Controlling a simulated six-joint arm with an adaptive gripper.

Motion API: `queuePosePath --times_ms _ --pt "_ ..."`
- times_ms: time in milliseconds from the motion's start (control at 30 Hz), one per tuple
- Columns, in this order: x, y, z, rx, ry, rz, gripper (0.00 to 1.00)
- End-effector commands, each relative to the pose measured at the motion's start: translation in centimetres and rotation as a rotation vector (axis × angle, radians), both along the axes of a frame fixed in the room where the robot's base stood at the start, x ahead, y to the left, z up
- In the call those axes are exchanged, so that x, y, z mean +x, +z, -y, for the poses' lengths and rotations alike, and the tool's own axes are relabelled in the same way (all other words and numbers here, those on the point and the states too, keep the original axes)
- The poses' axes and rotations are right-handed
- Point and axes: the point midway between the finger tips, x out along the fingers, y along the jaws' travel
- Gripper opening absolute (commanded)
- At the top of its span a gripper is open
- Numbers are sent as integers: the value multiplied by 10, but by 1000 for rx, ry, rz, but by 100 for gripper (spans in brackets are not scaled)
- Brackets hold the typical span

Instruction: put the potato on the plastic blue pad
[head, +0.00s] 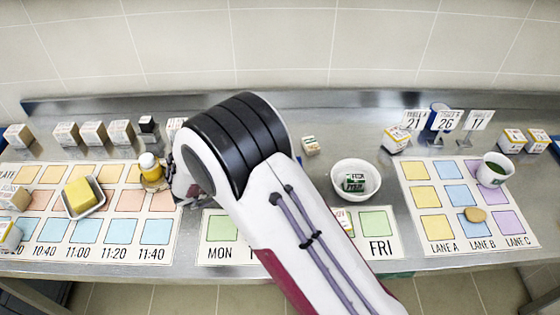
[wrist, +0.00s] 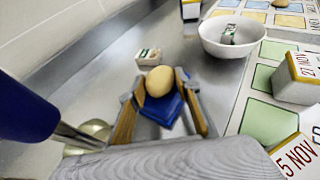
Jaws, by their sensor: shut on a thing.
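In the wrist view a tan, rounded potato (wrist: 160,81) sits between the fingertips of my gripper (wrist: 163,88), which is shut on it. A dark blue pad (wrist: 172,108) shows just below the potato, between the fingers, on the steel counter. I cannot tell whether the potato touches the pad.
A white bowl (head: 356,180) with a small green box in it stands right of my arm. Another tan oval item (head: 475,214) lies on the lane card (head: 512,240). A blue-handled metal tool (wrist: 25,108) is close at left.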

Motion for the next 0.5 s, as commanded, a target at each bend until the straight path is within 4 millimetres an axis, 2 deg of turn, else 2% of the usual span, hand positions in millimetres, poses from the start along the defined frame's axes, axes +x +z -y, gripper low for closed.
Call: queuePosePath --times_ms 67,500 --pt "3 0 4 -1 -1 0 11" --pt "3 -4 3 -1 0 0 11"
